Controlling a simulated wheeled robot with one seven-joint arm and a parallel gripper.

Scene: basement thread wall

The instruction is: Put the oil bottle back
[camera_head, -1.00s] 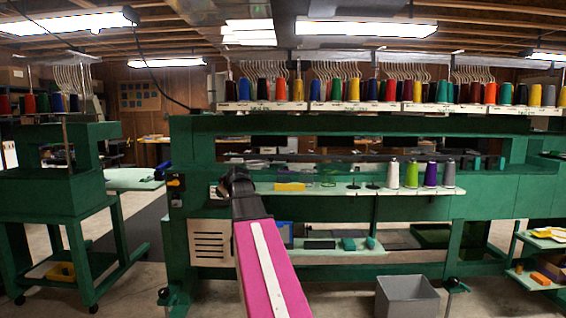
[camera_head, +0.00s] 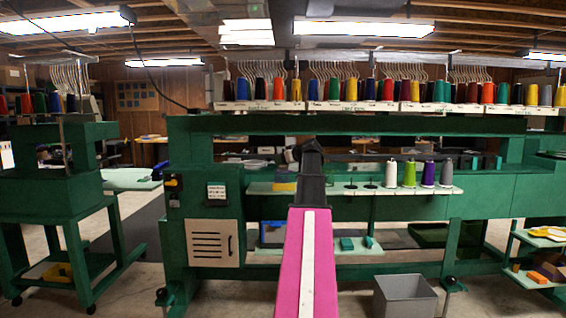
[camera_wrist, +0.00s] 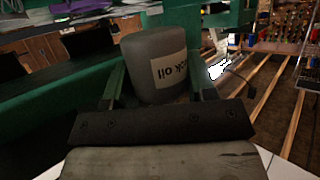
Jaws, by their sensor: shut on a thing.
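The oil bottle (camera_wrist: 150,48) is a grey, rounded container with a pale label reading "oil" upside down. It fills the upper middle of the wrist view. My gripper (camera_wrist: 156,84) is shut on it, one finger on each side. In the head view my gripper (camera_head: 311,152) is in front of the green machine frame, above the pale shelf (camera_head: 350,197). The bottle cannot be made out there, since my arm covers that spot.
White, green, purple and grey thread cones (camera_head: 410,173) stand on the shelf right of my arm. A lower shelf (camera_head: 345,253) holds small dark items. A grey bin (camera_head: 405,298) is on the floor at right. Many coloured cones line the top rack (camera_head: 370,106).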

